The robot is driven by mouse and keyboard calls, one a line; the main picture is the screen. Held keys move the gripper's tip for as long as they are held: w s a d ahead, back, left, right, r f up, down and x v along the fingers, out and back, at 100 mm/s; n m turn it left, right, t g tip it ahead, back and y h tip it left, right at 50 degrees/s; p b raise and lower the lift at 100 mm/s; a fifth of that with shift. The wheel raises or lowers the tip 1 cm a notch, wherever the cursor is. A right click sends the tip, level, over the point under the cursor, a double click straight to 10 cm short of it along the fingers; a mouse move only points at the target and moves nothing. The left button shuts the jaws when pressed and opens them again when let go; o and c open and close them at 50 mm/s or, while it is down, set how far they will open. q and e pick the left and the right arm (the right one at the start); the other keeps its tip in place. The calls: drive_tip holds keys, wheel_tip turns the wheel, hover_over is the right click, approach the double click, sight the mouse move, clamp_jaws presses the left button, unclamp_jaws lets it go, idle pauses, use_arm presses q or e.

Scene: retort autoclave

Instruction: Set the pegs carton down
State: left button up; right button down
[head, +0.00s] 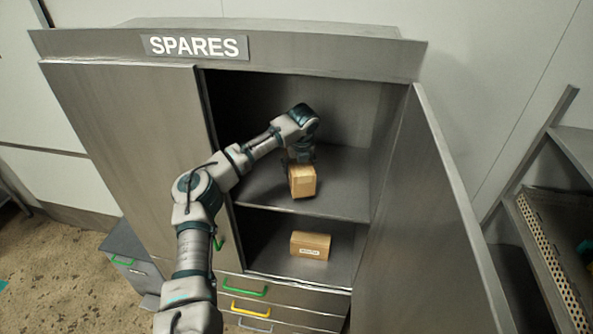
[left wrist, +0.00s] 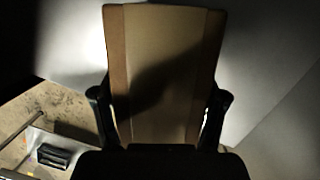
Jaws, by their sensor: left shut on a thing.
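My left gripper (head: 301,158) is shut on a brown cardboard carton (head: 302,182), just inside the open right side of the spares cabinet. The carton is at the upper shelf (head: 340,185), near its front edge. I cannot tell whether its bottom touches the shelf. No lettering can be read on it, so its name cannot be confirmed. In the left wrist view the carton (left wrist: 160,75) fills the middle, with a dark finger on either side. My right gripper is not in view.
A second carton (head: 310,245), with a small white label, lies on the lower shelf. The right cabinet door (head: 430,220) stands open; the left door (head: 125,130) is shut. Drawers (head: 285,310) with coloured handles are below. The upper shelf is clear around the held carton.

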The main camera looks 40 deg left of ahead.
use_arm(q)
drive_tip(key=shift+s+d+f+p, duration=0.15)
drive_tip(key=shift+f+p, duration=0.1)
drive_tip(key=shift+f, duration=0.35)
drive_tip(key=shift+s+d+f+p, duration=0.1)
drive_tip(key=shift+d+f+p, duration=0.1)
drive_tip(key=shift+f, duration=0.6)
drive_tip(key=shift+a+f, duration=0.1)
drive_tip(key=shift+f, duration=0.05)
drive_tip(key=o, duration=1.3)
drive_tip(key=shift+a, duration=0.1)
drive_tip(key=shift+o, duration=1.3)
drive_tip(key=shift+a+f, duration=0.1)
drive_tip(key=shift+a, duration=0.1)
